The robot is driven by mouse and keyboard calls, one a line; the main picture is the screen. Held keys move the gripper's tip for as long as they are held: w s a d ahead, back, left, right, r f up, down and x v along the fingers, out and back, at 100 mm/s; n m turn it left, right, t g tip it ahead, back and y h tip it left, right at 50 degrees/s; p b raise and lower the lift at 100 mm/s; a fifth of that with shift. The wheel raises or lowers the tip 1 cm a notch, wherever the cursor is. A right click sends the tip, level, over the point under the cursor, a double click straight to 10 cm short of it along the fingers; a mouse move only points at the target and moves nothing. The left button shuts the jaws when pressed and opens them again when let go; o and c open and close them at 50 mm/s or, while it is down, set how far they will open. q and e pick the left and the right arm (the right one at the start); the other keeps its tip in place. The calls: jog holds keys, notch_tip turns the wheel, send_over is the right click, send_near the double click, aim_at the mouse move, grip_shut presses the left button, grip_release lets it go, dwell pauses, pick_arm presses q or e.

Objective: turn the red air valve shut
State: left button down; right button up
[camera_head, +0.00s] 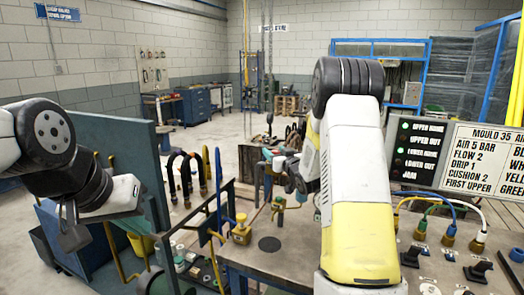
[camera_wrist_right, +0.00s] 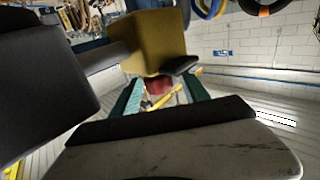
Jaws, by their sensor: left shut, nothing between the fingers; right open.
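A small dark red part (camera_wrist_right: 158,86), probably the red air valve, shows in the right wrist view beyond and between the fingers. A yellow block above partly hides it. I cannot make out the valve clearly in the head view. My right gripper (camera_wrist_right: 160,101) is open, its two teal-padded fingers apart on either side of the red part's line of sight. I cannot tell whether they touch it. In the head view the right arm hides most of that gripper. My left gripper (camera_head: 75,238) is shut and empty at the far left, away from the workbench.
A brown workbench (camera_head: 300,245) carries yellow-and-blue fittings (camera_head: 241,232). Dark curved hoses (camera_head: 185,172) stand behind a railing at left. A lamp panel (camera_head: 418,155), a notice board (camera_head: 485,160) and a console with levers (camera_head: 478,270) are at right. Open floor lies behind.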

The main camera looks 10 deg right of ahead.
jog(key=shift+w+a, duration=0.2)
jog(key=shift+w, duration=1.2)
grip_shut()
